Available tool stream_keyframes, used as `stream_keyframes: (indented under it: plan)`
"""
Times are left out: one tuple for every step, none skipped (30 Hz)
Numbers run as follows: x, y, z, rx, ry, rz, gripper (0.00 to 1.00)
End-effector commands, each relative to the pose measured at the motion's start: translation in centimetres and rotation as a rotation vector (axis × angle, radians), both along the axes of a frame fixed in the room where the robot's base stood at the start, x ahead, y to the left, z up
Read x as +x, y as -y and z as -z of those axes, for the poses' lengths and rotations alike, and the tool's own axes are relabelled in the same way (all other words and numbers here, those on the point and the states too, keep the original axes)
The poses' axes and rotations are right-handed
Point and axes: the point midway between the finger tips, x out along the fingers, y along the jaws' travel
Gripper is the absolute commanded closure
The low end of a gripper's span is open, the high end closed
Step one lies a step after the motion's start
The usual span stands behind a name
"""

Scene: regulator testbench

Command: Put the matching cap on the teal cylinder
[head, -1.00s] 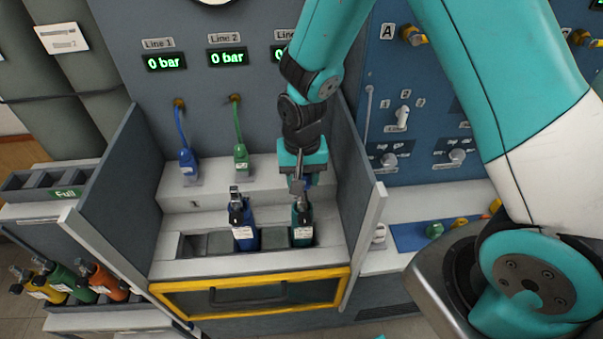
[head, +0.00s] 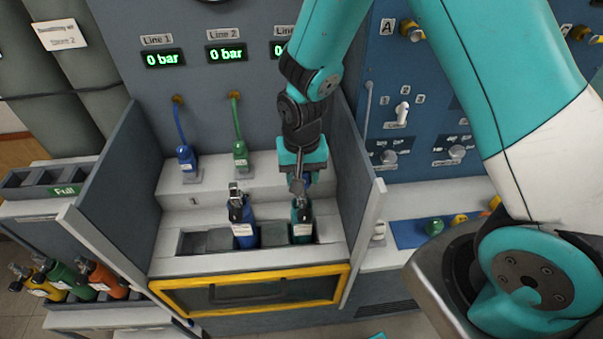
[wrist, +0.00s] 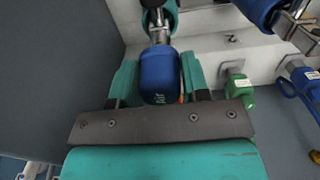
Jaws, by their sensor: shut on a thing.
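The teal cylinder (head: 302,229) stands upright in the right part of the rack, with a white label and a metal valve on top. My gripper (head: 300,174) is right above it, pointing down. In the wrist view my gripper (wrist: 159,80) is shut on a dark blue cap (wrist: 160,78), held between its teal fingers. The cap is in line with the metal valve (wrist: 157,32) of the teal cylinder. They look touching or very close; I cannot tell whether the cap is seated. The cap is mostly hidden in the head view.
A blue cylinder (head: 242,232) stands close on the left in the same rack. Blue (head: 187,158) and green (head: 240,157) hose caps sit on the ledge behind. Side walls (head: 362,225) flank the bay. Yellow, green and orange cylinders (head: 103,280) stand at lower left.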

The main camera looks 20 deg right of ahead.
Motion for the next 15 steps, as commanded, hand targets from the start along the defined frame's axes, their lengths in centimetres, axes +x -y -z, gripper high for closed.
stream_keyframes:
  plan:
    - [0.0, 0.0, 0.04, 0.0, 0.0, 0.0, 0.81]
    - [0.0, 0.0, 0.07, 0.0, 0.0, 0.0, 0.81]
    - [0.0, 0.0, 0.11, 0.0, 0.0, 0.0, 0.81]
    - [0.0, 0.0, 0.16, 0.0, 0.0, 0.0, 0.81]
    - [0.0, 0.0, 0.2, 0.0, 0.0, 0.0, 0.81]
    - [0.0, 0.0, 0.27, 0.0, 0.0, 0.0, 0.81]
    - [0.0, 0.0, 0.33, 0.0, 0.0, 0.0, 0.81]
    - [0.0, 0.0, 0.38, 0.0, 0.0, 0.0, 0.81]
    - [0.0, 0.0, 0.45, 0.0, 0.0, 0.0, 0.81]
    - [0.01, 0.0, 0.49, 0.0, 0.0, 0.0, 0.81]
    - [0.01, 0.0, 0.54, 0.0, 0.0, 0.0, 0.81]
    - [0.01, 0.0, 0.6, 0.0, 0.0, 0.0, 0.81]
    - [0.01, 0.0, 0.65, 0.0, 0.0, 0.0, 0.81]
    - [0.01, 0.0, 0.7, 0.0, 0.0, 0.0, 0.81]
    - [0.01, 0.0, 0.76, 0.0, 0.0, 0.0, 0.81]
